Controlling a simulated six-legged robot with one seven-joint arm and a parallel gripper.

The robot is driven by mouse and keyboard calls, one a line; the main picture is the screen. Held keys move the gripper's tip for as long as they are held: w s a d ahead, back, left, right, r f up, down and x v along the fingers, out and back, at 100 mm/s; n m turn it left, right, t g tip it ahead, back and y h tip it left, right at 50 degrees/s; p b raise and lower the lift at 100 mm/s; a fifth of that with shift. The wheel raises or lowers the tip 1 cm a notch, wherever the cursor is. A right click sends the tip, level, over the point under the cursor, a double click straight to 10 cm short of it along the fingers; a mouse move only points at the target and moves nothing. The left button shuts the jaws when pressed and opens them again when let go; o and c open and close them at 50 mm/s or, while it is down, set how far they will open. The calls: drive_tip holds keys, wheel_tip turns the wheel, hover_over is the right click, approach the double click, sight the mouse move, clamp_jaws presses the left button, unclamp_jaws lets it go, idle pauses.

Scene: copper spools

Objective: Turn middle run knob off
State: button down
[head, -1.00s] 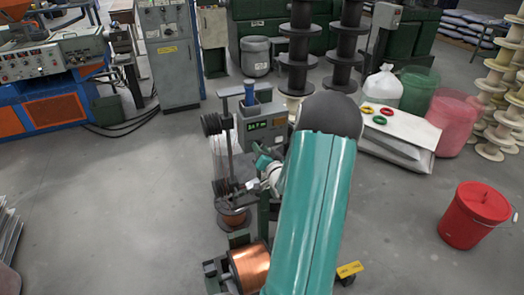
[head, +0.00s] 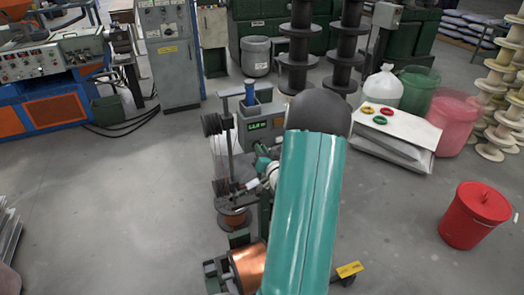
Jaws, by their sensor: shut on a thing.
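The small winding machine stands on the floor at the centre, with a grey-green control box (head: 258,112) and a lit green display (head: 257,125). A dark spool (head: 211,124) and an upright post are on its left. Copper spools (head: 248,264) sit low at its front. My teal arm (head: 305,210) reaches up from below and covers the machine's right side. Only a small part of my gripper (head: 254,183) shows, small and pale, at the machine's middle. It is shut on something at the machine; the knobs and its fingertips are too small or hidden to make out.
A red bucket (head: 476,215) stands on the floor at the right. A white board (head: 397,128) with coloured rings lies behind my arm. A grey cabinet (head: 168,55) and a blue-orange machine (head: 50,95) stand at the back left.

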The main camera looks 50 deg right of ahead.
drive_tip(key=n, duration=1.1)
drive_tip(key=shift+w+a, duration=0.15)
drive_tip(key=shift+a, duration=0.05)
drive_tip(key=shift+n, duration=0.4)
drive_tip(key=c, duration=1.4)
unclamp_jaws()
drive_tip(key=shift+c, duration=0.2)
drive_tip(key=v, duration=1.4)
drive_tip(key=shift+d, duration=0.1)
